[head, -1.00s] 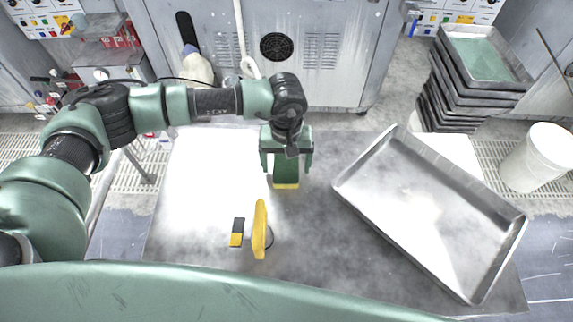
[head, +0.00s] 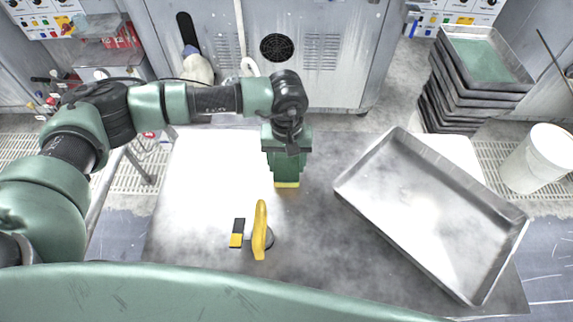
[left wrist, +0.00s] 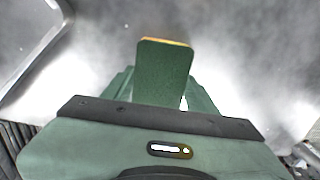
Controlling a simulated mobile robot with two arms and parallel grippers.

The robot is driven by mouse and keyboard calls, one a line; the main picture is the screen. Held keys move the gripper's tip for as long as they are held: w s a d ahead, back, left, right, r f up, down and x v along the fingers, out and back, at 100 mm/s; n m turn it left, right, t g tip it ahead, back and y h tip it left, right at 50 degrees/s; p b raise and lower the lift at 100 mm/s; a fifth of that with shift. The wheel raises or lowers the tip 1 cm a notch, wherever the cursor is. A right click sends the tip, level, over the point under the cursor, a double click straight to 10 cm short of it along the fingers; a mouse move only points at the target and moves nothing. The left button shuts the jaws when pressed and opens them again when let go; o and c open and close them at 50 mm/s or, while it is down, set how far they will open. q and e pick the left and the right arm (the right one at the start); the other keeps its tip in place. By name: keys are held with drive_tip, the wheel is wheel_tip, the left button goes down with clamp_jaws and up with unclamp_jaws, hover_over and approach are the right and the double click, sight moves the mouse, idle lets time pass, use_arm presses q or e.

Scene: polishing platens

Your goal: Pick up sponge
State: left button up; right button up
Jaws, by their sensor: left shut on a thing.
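The sponge (head: 287,178) is green with a yellow layer along one edge. It stands at the back middle of the metal table, under my left gripper. My left gripper (head: 287,155) points down and is shut on the sponge, with a finger at each side. In the left wrist view the sponge (left wrist: 163,72) sticks out beyond the fingers, its green face toward the camera and the yellow strip at its far edge. I cannot tell whether the sponge touches the table. My right gripper is not in view.
A large empty metal tray (head: 430,215) lies at the right of the table (head: 200,190). A yellow-handled tool (head: 260,230) and a small black and yellow block (head: 237,233) are at the front. Stacked trays (head: 440,95) and a white bucket (head: 537,160) stand beyond the table.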

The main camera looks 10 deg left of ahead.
sight(286, 165)
use_arm(q)
wheel_tip(286, 165, up, 19)
drive_tip(key=b, duration=0.3)
drive_tip(key=shift+b, duration=0.4)
